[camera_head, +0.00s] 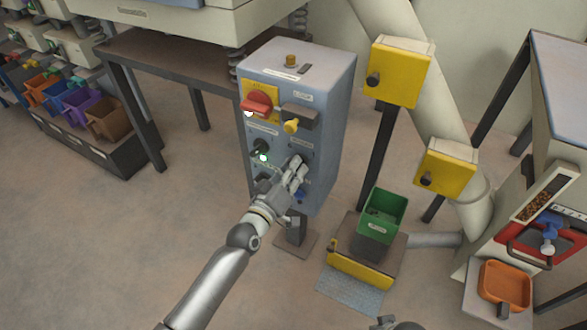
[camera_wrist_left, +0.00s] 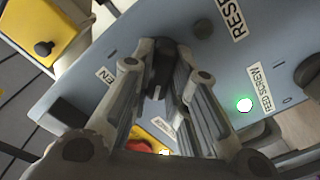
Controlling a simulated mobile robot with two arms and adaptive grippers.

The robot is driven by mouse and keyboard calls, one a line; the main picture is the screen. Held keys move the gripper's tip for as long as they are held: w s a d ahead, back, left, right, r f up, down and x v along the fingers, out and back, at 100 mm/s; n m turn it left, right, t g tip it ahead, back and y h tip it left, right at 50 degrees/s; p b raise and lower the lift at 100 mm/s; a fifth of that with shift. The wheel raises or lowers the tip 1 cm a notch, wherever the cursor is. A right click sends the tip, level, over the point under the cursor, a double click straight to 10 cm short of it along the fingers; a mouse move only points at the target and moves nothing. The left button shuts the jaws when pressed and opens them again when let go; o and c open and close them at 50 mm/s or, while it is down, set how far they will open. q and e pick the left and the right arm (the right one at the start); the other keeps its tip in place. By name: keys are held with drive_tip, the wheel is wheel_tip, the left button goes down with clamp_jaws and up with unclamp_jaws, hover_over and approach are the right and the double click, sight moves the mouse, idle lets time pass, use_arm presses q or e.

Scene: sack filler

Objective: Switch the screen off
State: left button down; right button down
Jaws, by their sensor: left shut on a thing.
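The blue-grey control cabinet (camera_head: 330,95) stands in the middle of the head view. My left gripper (camera_head: 296,171) is at the right part of its front face. In the left wrist view my left gripper (camera_wrist_left: 165,92) is shut on a dark switch knob (camera_wrist_left: 160,70). The fingers hide much of the knob, so its position is unclear. A label (camera_wrist_left: 102,77) beside the fingers is partly covered; only its end, "EN", reads clearly. A lit green lamp (camera_wrist_left: 244,105) is by the "FEED SCREW" label (camera_wrist_left: 260,87); it also shows in the head view (camera_head: 263,157).
Yellow boxes (camera_head: 402,72) and (camera_head: 444,174), each with a dark knob, are to the right. A green bin (camera_head: 382,211) stands low nearby. Open floor lies at the left.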

idle(0.3)
use_arm(q)
drive_tip(key=c, duration=1.4)
unclamp_jaws()
drive_tip(key=v, duration=1.2)
drive_tip(key=shift+a, duration=0.1)
